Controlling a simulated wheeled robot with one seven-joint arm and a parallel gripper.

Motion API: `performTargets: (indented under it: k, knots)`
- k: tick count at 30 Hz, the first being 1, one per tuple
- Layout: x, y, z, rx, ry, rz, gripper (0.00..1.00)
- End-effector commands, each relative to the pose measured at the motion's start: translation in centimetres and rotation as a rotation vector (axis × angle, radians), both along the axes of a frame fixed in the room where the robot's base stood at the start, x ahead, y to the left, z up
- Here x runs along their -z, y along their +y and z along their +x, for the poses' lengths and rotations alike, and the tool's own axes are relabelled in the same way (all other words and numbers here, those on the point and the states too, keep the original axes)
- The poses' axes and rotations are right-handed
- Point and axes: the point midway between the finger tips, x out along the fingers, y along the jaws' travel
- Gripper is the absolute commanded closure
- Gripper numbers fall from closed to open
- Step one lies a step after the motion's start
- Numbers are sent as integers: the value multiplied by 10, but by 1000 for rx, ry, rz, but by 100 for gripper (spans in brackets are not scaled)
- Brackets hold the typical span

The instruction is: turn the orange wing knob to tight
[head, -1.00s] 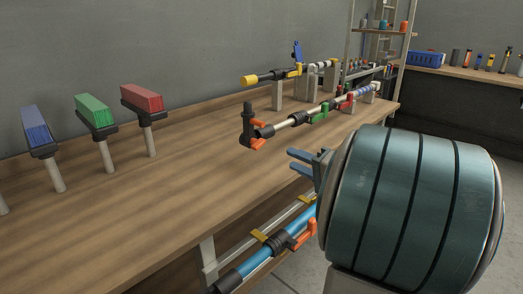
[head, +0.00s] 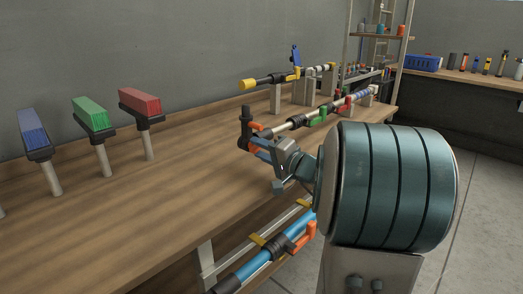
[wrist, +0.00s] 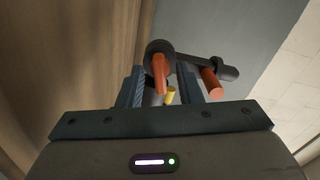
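An orange wing knob (wrist: 160,74) shows in the wrist view, on a round dark hub. It lies between the two fingers of my gripper (wrist: 160,86), with a gap visible on both sides. In the head view my gripper (head: 263,147) is at the near end of the middle pipe, by a dark upright fitting (head: 246,126) with orange parts (head: 257,127). The fingers are open and partly cover the orange there. A second orange piece (wrist: 212,83) on a dark arm sits right of the right finger in the wrist view.
The pipe runs back over the wooden bench (head: 130,215) with a green valve handle (head: 317,117). A yellow-ended pipe (head: 250,84) lies behind it. A blue pipe (head: 258,264) with an orange lever (head: 302,241) runs below the bench edge.

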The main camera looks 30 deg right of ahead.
Motion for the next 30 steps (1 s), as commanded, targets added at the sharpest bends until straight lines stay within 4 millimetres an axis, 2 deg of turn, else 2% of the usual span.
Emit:
performTargets:
  k: [1, 3, 17, 30]
  knots:
    - [0, 0, 0, 0, 0, 0, 81]
    - [0, 0, 0, 0, 0, 0, 100]
    - [1, 0, 0, -1, 25, 68, 100]
    - [1, 0, -1, -1, 148, 405, 100]
